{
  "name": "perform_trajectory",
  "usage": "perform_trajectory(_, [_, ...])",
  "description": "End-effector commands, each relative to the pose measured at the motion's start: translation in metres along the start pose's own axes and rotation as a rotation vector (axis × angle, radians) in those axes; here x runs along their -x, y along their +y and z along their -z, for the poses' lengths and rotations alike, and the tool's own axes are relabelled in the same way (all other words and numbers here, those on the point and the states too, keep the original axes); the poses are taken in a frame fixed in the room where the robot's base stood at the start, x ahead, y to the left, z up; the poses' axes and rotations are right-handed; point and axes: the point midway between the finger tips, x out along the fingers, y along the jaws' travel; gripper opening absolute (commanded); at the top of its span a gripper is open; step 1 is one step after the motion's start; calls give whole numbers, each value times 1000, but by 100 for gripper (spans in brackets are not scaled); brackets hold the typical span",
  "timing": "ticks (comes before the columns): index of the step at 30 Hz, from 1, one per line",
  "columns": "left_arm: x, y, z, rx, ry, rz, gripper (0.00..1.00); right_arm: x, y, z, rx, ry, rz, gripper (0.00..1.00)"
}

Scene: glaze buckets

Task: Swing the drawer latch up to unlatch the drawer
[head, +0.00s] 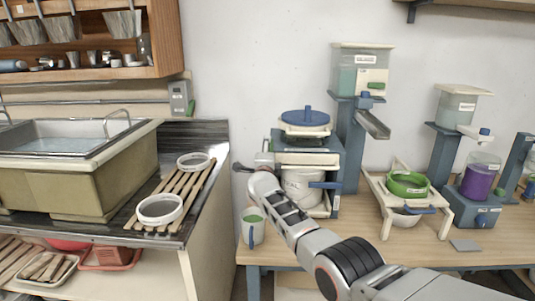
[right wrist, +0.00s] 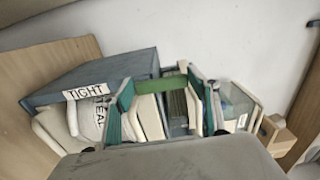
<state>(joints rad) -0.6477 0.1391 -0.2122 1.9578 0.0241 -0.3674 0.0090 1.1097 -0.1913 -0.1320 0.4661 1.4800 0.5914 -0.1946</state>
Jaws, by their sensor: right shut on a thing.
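My right gripper (head: 254,161) is at the left side of a blue-framed stand (head: 335,147), its fingers partly hidden by my own wrist. In the right wrist view the right gripper (right wrist: 160,95) has teal-padded fingers on either side of a green bar (right wrist: 160,86), and it is shut on that bar. I cannot tell for sure that the bar is the drawer latch. The drawer itself is not clearly seen. A blue box side with a "TIGHT" label (right wrist: 84,92) is left of the fingers. My left gripper is not in view.
The stand holds a white bucket (head: 302,186) and a blue lid (head: 305,118) on top. A mug (head: 252,227) stands at its lower left. A hopper (head: 361,69), a green bowl (head: 407,184) and a purple jar (head: 478,182) are to the right. A sink (head: 75,165) is left.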

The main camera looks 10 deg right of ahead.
Motion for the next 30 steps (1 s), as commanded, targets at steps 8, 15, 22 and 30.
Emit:
perform_trajectory(8, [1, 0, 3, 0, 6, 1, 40, 0, 0, 0, 5, -1, 1, 77])
perform_trajectory(15, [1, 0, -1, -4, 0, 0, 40, 0, 0, 0, -6, 0, 1, 77])
perform_trajectory(22, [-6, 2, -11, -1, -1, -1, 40, 0, 2, 4, -155, 0, 1, 77])
perform_trajectory(30, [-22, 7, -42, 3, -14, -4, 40, 5, 6, 6, -491, 0, -1, 77])
